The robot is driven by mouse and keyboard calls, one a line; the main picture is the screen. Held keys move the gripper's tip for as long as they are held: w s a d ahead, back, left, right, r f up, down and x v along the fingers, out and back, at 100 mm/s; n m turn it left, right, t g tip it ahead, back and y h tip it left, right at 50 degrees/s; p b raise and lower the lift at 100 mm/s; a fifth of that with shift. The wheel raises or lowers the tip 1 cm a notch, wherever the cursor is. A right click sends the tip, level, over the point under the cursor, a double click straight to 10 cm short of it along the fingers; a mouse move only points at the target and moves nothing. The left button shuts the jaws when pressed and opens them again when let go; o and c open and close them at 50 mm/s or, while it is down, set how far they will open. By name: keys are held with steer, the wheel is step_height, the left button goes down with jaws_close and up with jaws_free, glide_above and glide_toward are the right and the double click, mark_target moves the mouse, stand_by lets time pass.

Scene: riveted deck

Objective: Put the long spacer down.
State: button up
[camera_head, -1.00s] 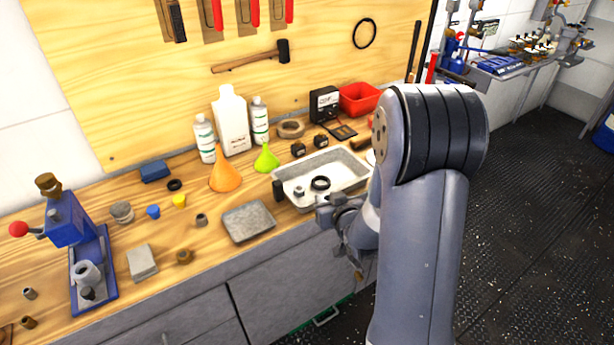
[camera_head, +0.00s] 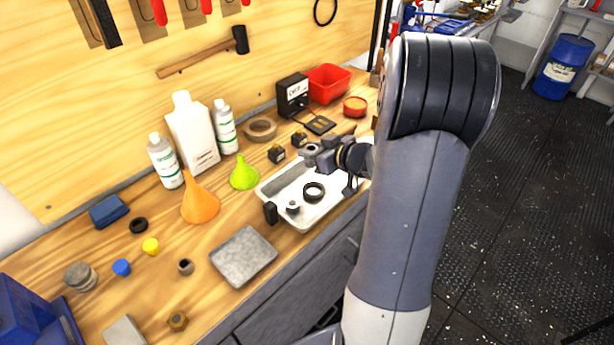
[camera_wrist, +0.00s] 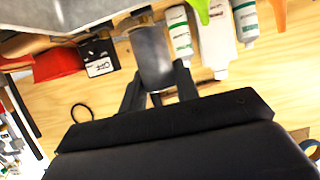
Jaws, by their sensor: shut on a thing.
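The long spacer (camera_wrist: 153,57) is a smooth grey cylinder. In the wrist view it sits between the two dark fingers of my gripper (camera_wrist: 158,92), which is shut on it. In the head view my gripper (camera_head: 326,157) is over the back right part of a shallow white tray (camera_head: 303,223). There the spacer is hard to make out among the dark fingers. I cannot tell how high it is above the tray.
The tray holds a black ring (camera_head: 314,191) and a small grey part (camera_head: 293,207). Two small black blocks (camera_head: 277,154) and a meter (camera_head: 292,94) stand behind it. A grey plate (camera_head: 243,257) lies to its left. Funnels and bottles stand at the back left.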

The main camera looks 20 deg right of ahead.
steer(key=shift+f+b, duration=0.4)
steer(key=shift+f, duration=3.15)
steer(key=shift+f+b, duration=0.35)
steer(key=shift+f, duration=0.15)
steer(key=shift+f, duration=0.1)
steer(key=o, duration=1.1)
